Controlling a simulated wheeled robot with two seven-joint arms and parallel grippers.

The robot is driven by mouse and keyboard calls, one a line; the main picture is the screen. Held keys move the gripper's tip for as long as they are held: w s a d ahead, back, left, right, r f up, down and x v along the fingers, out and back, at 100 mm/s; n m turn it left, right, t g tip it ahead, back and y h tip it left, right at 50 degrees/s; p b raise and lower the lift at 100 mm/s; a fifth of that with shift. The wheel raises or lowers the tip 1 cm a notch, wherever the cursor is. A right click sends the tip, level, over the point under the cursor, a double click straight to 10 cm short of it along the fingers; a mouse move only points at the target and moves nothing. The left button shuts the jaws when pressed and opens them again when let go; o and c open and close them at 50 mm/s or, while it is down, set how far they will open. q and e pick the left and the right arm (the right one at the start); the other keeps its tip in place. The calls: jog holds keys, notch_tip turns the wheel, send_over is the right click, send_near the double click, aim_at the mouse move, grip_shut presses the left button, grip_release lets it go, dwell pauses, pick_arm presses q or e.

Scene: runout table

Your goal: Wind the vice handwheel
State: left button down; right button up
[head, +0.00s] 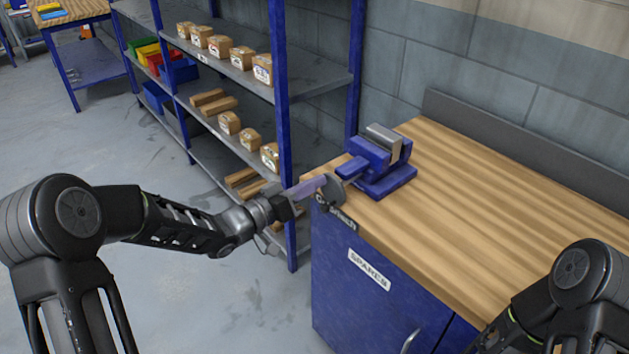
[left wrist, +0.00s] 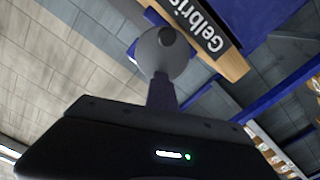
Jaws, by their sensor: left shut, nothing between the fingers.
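The blue vice (head: 384,166) with a grey jaw block stands on the near left corner of the wooden bench top. Its grey handwheel (head: 332,190) sits at the bench's left edge, facing my left arm. In the left wrist view the handwheel (left wrist: 152,54) is a round grey disc with a dark knob near its upper rim. My left gripper (head: 318,184) is shut and empty, its purplish fingers pointing at the wheel. Its fingertips (left wrist: 161,78) overlap the disc's lower edge; I cannot tell whether they touch. My right gripper is out of view; only my right arm shows at lower right.
The wooden bench top (head: 480,210) is clear right of the vice. Its blue cabinet (head: 350,300) has a "SPARES" label and a handle. A blue-framed shelf (head: 281,120) with several boxes stands close behind my left forearm. Open floor (head: 200,300) lies left of the bench.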

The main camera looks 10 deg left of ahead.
pick_arm(q)
jog(key=shift+a+n+p, duration=0.1)
jog(key=shift+n+p, duration=0.35)
jog(key=shift+n, duration=0.05)
jog(key=c, duration=2.1)
grip_release()
jog(key=shift+c, duration=0.2)
jog(key=o, duration=0.7)
jog(key=shift+o, duration=0.2)
